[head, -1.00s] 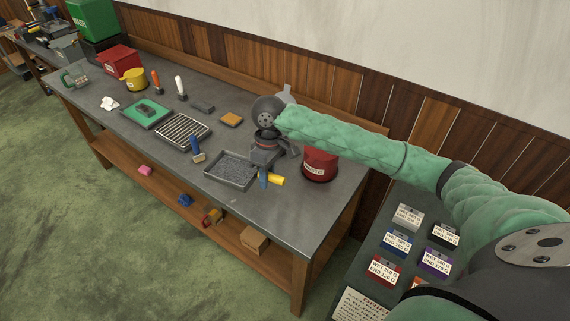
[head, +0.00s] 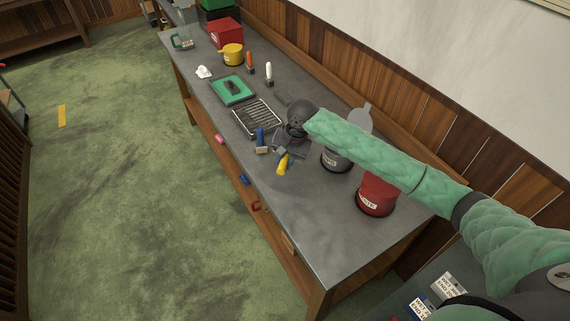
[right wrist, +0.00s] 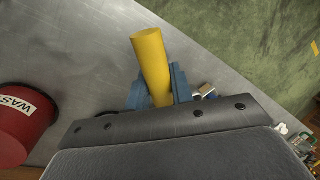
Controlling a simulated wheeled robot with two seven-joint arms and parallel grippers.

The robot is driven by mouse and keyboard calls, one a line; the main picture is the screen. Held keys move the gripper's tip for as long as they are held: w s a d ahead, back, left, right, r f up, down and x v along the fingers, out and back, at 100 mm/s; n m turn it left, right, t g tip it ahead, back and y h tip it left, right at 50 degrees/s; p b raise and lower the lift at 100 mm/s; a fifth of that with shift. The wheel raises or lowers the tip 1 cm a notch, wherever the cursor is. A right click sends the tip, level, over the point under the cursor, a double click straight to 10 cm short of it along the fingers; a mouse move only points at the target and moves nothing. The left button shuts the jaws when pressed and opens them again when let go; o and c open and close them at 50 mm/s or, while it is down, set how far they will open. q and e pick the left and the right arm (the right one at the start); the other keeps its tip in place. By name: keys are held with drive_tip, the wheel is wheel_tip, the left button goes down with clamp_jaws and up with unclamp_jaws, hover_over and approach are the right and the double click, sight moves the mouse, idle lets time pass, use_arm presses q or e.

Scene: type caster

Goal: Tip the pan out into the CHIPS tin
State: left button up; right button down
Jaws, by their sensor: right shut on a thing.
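My right gripper (head: 281,155) is shut on the yellow handle (head: 283,165) of the pan, above the workbench. The right wrist view shows this handle (right wrist: 151,62) between the blue fingers (right wrist: 158,92). The pan's body is mostly or wholly hidden by my gripper and wrist, so its tilt and contents cannot be told. The grey CHIPS tin (head: 334,161) stands to the right of the gripper, partly behind my arm, with its round lid (head: 361,117) raised. The gripper is apart from the tin. My left gripper is not in view.
A red WASTE tin (head: 375,198) stands right of the CHIPS tin; it also shows in the right wrist view (right wrist: 18,128). A blue-handled brush (head: 261,142), a wire rack (head: 257,117) and a green tray (head: 232,89) lie to the left. The near bench end is clear.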

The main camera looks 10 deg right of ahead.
drive_tip(key=shift+w+m, duration=0.25)
drive_tip(key=shift+m, duration=0.35)
drive_tip(key=shift+w+a+r+m+t, duration=0.15)
drive_tip(key=shift+a+m+t, duration=0.3)
drive_tip(key=shift+m, duration=0.45)
drive_tip(key=shift+r+m, duration=0.1)
drive_tip(key=shift+m, duration=0.2)
drive_tip(key=shift+d+m, duration=0.25)
drive_tip(key=shift+m, duration=0.15)
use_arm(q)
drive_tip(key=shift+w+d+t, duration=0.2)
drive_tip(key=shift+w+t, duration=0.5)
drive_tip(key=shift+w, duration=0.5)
use_arm(e)
drive_tip(key=shift+a, duration=0.2)
